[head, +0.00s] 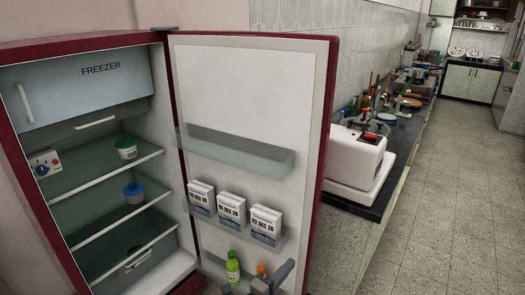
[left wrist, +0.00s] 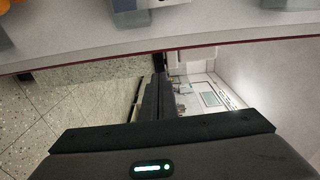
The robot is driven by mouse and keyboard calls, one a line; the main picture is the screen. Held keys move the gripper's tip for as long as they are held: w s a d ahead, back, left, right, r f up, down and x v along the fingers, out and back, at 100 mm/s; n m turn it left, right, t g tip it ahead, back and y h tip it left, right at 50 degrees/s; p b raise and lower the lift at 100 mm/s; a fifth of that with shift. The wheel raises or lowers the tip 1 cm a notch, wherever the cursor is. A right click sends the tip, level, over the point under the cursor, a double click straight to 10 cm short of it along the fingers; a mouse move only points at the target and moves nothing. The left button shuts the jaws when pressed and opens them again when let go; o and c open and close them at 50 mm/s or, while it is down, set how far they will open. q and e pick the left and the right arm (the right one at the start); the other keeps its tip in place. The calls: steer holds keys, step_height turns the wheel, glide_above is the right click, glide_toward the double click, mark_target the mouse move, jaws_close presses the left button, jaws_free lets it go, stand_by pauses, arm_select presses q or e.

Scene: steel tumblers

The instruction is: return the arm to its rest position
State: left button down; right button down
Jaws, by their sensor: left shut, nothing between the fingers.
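My left gripper (head: 272,281) shows at the bottom edge of the head view, in front of the lower part of the open fridge door (head: 250,105). Only its grey end shows there; the rest of the arm is out of the picture. In the left wrist view its dark fingers (left wrist: 158,70) lie together, shut with nothing between them. They point toward the red-edged door, which crosses the top of that view. I cannot tell whether the gripper touches the door. My right gripper is in neither view.
Door shelves carry white date boxes (head: 232,208), a green bottle (head: 233,268) and an orange-capped one (head: 262,270). A counter (head: 376,205) stands right; the tiled floor (head: 440,200) beyond is clear.

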arm_select(q)
steer(key=s+a+f+n+g+y, duration=0.15)
steer(key=s+a+f+n, duration=0.3)
steer(key=f, duration=0.45)
steer(key=s+a+f+n+y, duration=0.3)
steer(key=s+a+f+n, duration=0.15)
steer(key=f, duration=0.45)
steer(key=s+a+f+n+g+y, duration=0.1)
steer(key=s+a+f+n+y, duration=0.1)
steer(key=s+a+f+n, duration=0.5)
steer(key=s+a+f+n+g+y, duration=0.1)
steer(key=s+a+f+n, duration=0.1)
steer(key=s+a+f, duration=0.2)
steer(key=s+a+f+n+g+y, duration=0.1)
steer(key=s+a+f, duration=0.3)
steer(key=s+f, duration=0.6)
steer(key=s+a+f+n+g+y, duration=0.1)
steer(key=s+a+f+n+g, duration=0.2)
steer(key=s+f, duration=0.5)
steer(key=s+a+n, duration=0.1)
steer(key=s, duration=0.4)
steer(key=shift+a+r+y, duration=0.1)
steer(key=shift+y, duration=0.25)
